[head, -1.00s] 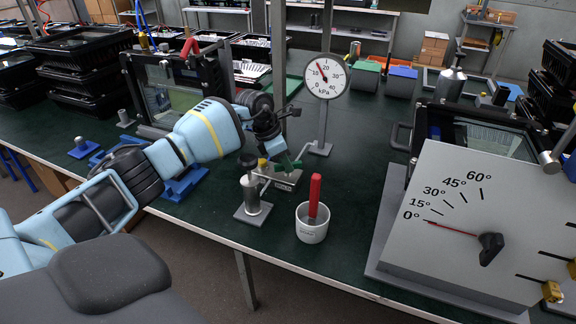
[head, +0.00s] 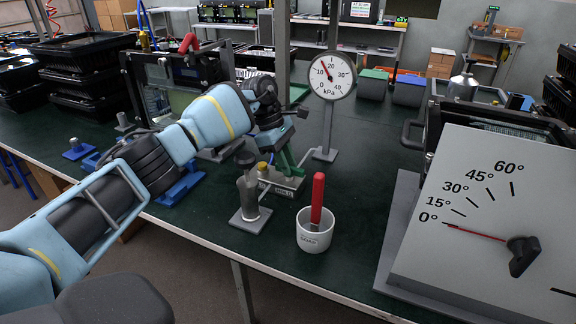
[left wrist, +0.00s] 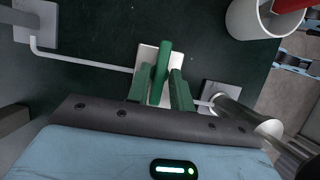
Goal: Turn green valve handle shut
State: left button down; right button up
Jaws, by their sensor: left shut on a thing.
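The green valve handle (left wrist: 160,72) lies over a pale valve body between my left gripper's green fingers in the left wrist view. In the head view the handle is largely hidden by the gripper, above the valve's small grey base (head: 282,184). My left gripper (head: 283,154) reaches down to it from behind and is shut on the handle; it also shows in the left wrist view (left wrist: 159,93). A thin pipe (left wrist: 85,60) runs from the valve. The exact handle angle is hard to tell. My right gripper is out of view.
A round kPa gauge (head: 332,76) stands behind, its red needle between 10 and 20. A white cup (head: 314,238) with a red-handled tool stands right of the valve, near the table's front edge. A grey stand (head: 249,205) is to the left. An angle dial board (head: 490,215) fills the right.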

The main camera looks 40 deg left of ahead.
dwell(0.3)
pick_arm(q)
jog(key=c, duration=1.5)
grip_release()
jog(key=shift+o, duration=0.3)
jog(key=shift+a+r, duration=0.1)
jog(key=shift+r, duration=0.05)
jog(key=v, duration=0.6)
jog(key=shift+a+r, duration=0.25)
jog(key=shift+r, duration=0.35)
jog(key=shift+s+r, duration=0.1)
